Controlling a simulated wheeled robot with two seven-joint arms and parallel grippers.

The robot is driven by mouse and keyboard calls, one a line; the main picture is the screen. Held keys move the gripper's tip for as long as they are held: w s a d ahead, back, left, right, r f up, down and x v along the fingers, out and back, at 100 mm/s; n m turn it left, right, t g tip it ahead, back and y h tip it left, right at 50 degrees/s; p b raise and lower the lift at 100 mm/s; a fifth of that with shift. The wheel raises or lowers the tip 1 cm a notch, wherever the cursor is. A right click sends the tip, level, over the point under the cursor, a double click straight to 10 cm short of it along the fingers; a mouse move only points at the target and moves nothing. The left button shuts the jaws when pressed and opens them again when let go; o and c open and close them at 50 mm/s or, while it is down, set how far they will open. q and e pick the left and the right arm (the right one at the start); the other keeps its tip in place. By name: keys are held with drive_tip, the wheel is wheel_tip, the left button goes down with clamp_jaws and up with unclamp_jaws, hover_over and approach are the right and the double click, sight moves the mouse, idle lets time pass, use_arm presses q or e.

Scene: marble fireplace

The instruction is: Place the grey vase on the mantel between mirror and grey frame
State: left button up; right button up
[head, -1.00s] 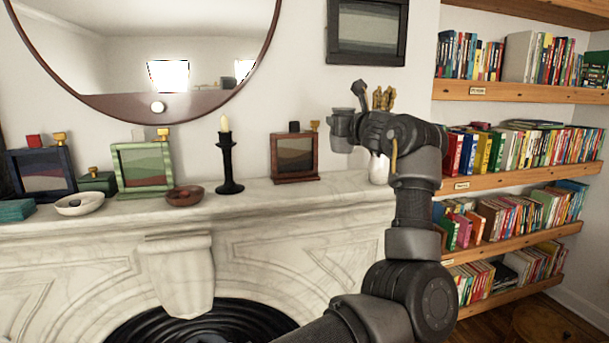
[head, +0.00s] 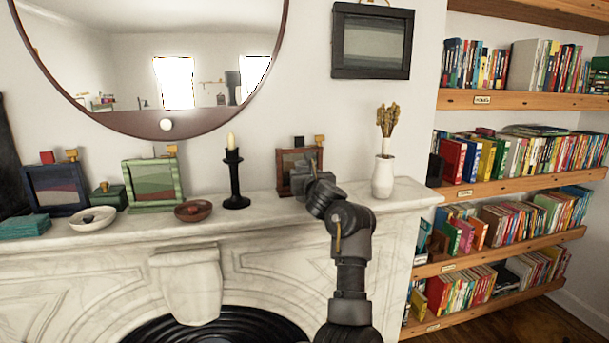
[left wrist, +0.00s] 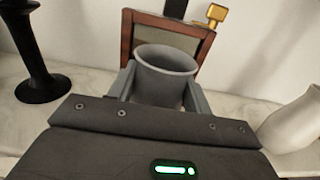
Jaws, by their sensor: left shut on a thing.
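The grey vase (left wrist: 165,88), a round open-topped cup shape, is upright between the two fingers of my left gripper (left wrist: 160,92) in the left wrist view. In the head view my left gripper (head: 311,172) is at the mantel (head: 262,212), in front of the small brown frame (head: 285,172), and mostly hides the vase. I cannot tell whether the vase touches the marble. The round mirror (head: 166,125) hangs at the left. The dark frame with a grey picture (head: 372,42) hangs on the wall at the right. My right gripper is out of view.
A black candlestick (head: 235,180) stands left of my gripper, and a white vase with dried stems (head: 383,177) stands to the right. Further left are a brown bowl (head: 193,211), a green frame (head: 153,182) and a white dish (head: 92,218). Bookshelves (head: 520,184) fill the right side.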

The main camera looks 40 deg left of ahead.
use_arm(q)
drive_tip(key=shift+a+f+p, duration=0.1)
drive_tip(key=shift+f+p, duration=0.25)
drive_tip(key=shift+f, duration=0.3)
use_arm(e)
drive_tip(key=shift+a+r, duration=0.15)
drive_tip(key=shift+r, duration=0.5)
use_arm(q)
drive_tip(key=shift+f+b, duration=0.2)
drive_tip(key=shift+b, duration=0.2)
drive_tip(key=o, duration=0.7)
drive_tip(key=shift+f, duration=0.1)
drive_tip(key=o, duration=0.5)
drive_tip(key=shift+c, duration=0.2)
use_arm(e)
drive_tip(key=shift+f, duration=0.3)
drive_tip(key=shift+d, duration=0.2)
